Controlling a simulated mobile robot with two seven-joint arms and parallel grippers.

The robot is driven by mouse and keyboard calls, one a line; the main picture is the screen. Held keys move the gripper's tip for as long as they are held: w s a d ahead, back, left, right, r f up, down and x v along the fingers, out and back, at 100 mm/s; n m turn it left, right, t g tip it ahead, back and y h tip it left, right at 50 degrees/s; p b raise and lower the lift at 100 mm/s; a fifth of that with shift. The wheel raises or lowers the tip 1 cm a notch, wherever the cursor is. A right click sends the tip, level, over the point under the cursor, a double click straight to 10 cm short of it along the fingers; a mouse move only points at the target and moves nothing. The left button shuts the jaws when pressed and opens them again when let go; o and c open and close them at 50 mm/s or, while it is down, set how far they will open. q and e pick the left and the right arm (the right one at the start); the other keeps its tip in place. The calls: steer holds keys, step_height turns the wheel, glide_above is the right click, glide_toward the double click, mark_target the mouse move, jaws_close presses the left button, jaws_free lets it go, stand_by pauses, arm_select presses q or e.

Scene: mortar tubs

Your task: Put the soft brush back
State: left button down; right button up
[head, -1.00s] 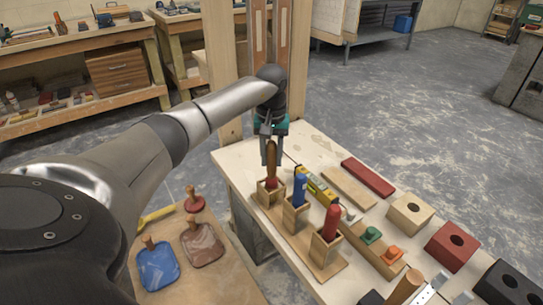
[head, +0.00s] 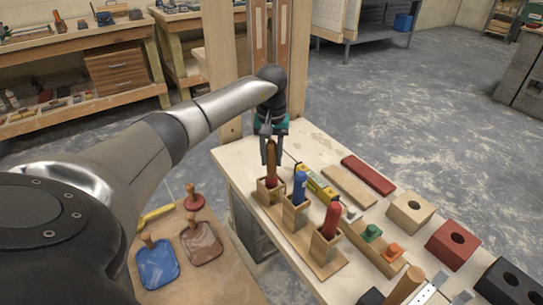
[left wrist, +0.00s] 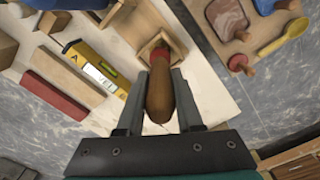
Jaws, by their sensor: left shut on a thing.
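The soft brush (head: 271,160) has a brown wooden handle and a red collar. It stands upright with its lower end inside the leftmost wooden holder box (head: 270,194); its bristles are hidden there. My left gripper (head: 271,150) is above that box, shut on the handle. In the left wrist view the gripper's two fingers (left wrist: 160,108) lie on either side of the handle (left wrist: 159,92), and the box (left wrist: 163,40) surrounds the collar end. My right gripper is not in view.
A blue handle (head: 300,187) and a red handle (head: 331,221) stand in neighbouring boxes. A yellow level (head: 321,190) lies close behind. Hole blocks (head: 409,212) stand at the right. A lower board with float tools (head: 156,264) is at the left.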

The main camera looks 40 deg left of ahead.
arm_select(q)
steer(key=shift+f, duration=0.1)
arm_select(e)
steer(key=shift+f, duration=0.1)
arm_select(q)
steer(key=shift+c, duration=2.4)
jaws_free()
step_height(320, 180, up, 14)
steer(key=p, duration=0.4)
steer(key=shift+r, duration=0.65)
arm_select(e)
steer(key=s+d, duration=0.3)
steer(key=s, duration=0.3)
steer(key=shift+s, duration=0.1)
